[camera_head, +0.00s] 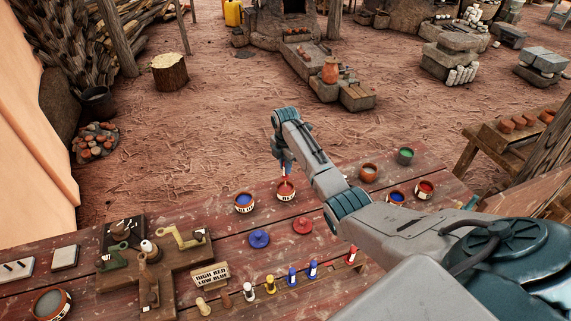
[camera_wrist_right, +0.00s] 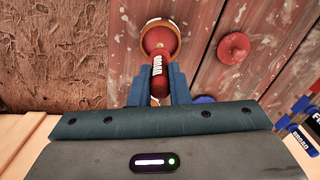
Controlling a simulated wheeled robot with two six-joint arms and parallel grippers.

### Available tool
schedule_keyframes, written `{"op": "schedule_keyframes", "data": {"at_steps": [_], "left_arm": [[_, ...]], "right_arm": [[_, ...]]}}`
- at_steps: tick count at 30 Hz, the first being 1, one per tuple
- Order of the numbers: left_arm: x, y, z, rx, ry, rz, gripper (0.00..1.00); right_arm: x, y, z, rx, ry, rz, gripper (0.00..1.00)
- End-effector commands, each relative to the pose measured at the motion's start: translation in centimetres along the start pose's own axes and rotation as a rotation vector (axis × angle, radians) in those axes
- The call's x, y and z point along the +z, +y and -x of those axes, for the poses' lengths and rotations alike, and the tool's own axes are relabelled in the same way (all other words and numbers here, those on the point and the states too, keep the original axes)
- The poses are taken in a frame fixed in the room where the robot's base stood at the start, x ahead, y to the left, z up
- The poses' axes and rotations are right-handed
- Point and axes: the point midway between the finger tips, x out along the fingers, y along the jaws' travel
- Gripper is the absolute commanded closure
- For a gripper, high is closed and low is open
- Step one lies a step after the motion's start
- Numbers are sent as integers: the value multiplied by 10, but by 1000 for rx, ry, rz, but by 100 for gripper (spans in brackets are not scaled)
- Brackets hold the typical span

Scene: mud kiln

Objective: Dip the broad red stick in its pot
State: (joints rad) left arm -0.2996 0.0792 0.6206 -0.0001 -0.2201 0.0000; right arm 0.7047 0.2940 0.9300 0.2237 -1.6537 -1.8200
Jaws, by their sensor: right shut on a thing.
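A red stick (camera_wrist_right: 158,82) with a white label is held between the fingers of my right gripper (camera_head: 285,163). In the right wrist view the gripper (camera_wrist_right: 157,88) is shut on it, and the stick points at the red pot (camera_wrist_right: 160,38). In the head view the red pot (camera_head: 285,191) stands on the table at the far edge. The stick (camera_head: 285,176) hangs upright over it, its lower end at the pot's mouth. I cannot tell how deep the tip is. My left gripper is not in view.
A blue pot (camera_head: 243,203) stands left of the red pot. A blue lid (camera_head: 259,239) and a red lid (camera_head: 302,225) lie nearer. A rack in front holds several sticks, including a blue one (camera_head: 292,277). A sign (camera_head: 210,276) reads "HIGH RED LOW BLUE". More pots stand right, beyond my arm.

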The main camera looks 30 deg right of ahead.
Motion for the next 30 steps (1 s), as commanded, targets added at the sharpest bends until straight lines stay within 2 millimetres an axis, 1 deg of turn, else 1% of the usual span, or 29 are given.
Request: {"op": "schedule_keyframes", "data": {"at_steps": [3,15,25,30], "left_arm": [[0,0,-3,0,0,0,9],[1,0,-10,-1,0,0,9],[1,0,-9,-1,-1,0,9],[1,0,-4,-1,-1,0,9]], "right_arm": [[0,0,-6,-1,0,0,100],[0,0,-21,0,0,0,100],[0,0,-20,-1,0,0,100],[0,0,-19,-1,1,0,100]]}}
